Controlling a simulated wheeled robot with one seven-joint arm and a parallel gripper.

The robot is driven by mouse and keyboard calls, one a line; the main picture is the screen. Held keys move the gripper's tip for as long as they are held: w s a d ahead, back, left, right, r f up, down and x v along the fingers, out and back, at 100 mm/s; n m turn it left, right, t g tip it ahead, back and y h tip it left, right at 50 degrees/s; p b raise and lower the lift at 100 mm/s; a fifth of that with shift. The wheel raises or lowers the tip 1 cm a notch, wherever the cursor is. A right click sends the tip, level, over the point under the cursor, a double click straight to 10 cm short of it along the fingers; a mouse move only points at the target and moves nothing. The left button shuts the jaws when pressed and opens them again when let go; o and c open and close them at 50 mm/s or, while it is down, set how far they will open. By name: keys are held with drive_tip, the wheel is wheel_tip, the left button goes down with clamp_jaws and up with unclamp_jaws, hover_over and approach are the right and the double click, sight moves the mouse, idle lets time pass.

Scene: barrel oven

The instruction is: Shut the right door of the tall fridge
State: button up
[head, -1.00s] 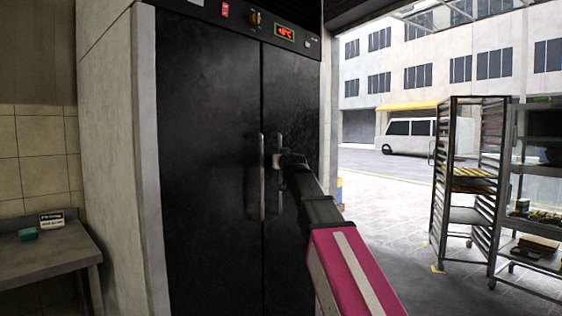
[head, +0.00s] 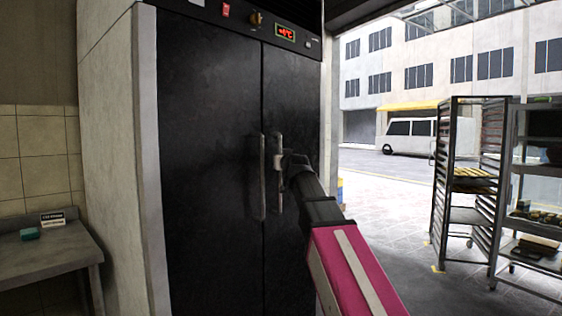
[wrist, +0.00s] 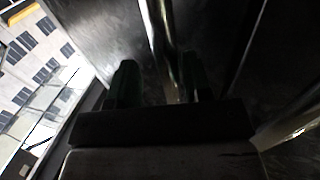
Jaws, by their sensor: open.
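The tall fridge has a black left door (head: 205,150) and a black right door (head: 297,95). In the head view the right door looks about level with the left one; I cannot tell whether a small gap is left. The right door's upright metal handle (head: 277,172) stands beside the left door's handle (head: 262,178). My gripper (head: 284,160) is at the right handle, partly hidden by my wrist. In the wrist view my open gripper (wrist: 157,78) has dark fingers, with the bright handle bar (wrist: 160,35) running between them. Contact with the bar is unclear.
A grey counter (head: 50,256) stands at the left of the fridge. A rack with trays (head: 466,215) and a shelf unit (head: 535,250) stand at the right. The paved floor (head: 385,215) between fridge and rack is clear.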

drive_tip(key=v, duration=0.8)
drive_tip(key=shift+s, duration=0.15)
drive_tip(key=d+f+g+h, duration=0.1)
drive_tip(key=d+f+g, duration=0.15)
drive_tip(key=f, duration=0.95)
drive_tip(key=s+d+f+m+g+h, duration=0.1)
drive_tip(key=f+g, duration=0.2)
drive_tip(key=f, duration=0.9)
drive_tip(key=d+f+g, duration=0.2)
drive_tip(key=f+g, duration=0.1)
drive_tip(key=f, duration=0.9)
drive_tip(key=s+d+f+g, duration=0.2)
drive_tip(key=s+f, duration=0.4)
drive_tip(key=f, duration=0.3)
drive_tip(key=s+d+f+m+g+h, duration=0.1)
drive_tip(key=s+f+g, duration=0.3)
drive_tip(key=f, duration=0.5)
drive_tip(key=s+d+f+g, duration=0.3)
drive_tip(key=s+f, duration=0.5)
drive_tip(key=shift+s+d+f+h, duration=0.3)
drive_tip(key=shift+f+h, duration=0.1)
